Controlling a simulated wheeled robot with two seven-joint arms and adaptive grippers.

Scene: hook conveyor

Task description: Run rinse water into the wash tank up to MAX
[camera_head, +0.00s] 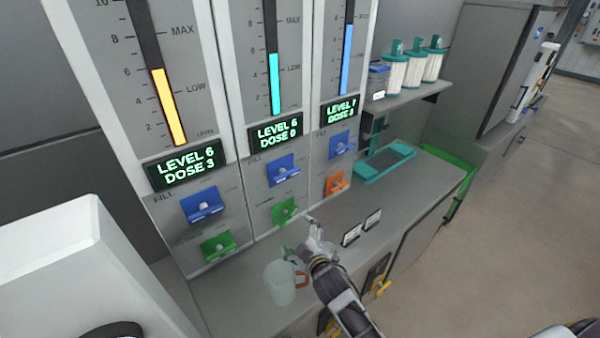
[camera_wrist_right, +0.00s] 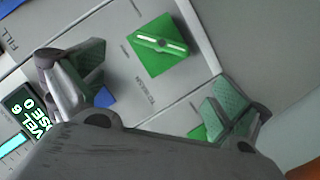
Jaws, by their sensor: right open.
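Three dispenser panels carry upright gauges: a yellow column (camera_head: 168,107) with display LEVEL 6 DOSE 3, a cyan column (camera_head: 275,85) with LEVEL 6 DOSE 0, and a taller blue column (camera_head: 346,60) whose display is partly unreadable. The cyan column ends a little above LOW, well below MAX. Each panel has a blue fill lever, such as the middle one (camera_head: 282,171). Below it is a green lever (camera_head: 286,210), seen large in the wrist view (camera_wrist_right: 158,45). My right gripper (camera_head: 299,236) is open, in front of and below that green lever, not visibly touching it. Which tank is the wash tank is unreadable.
A clear jug (camera_head: 281,284) with an orange handle stands on the grey counter (camera_head: 215,300) by my right gripper. Other levers are green (camera_head: 217,246) and orange (camera_head: 337,182). A teal tray (camera_head: 385,163) lies farther right. White cartridges (camera_head: 414,70) stand on a shelf.

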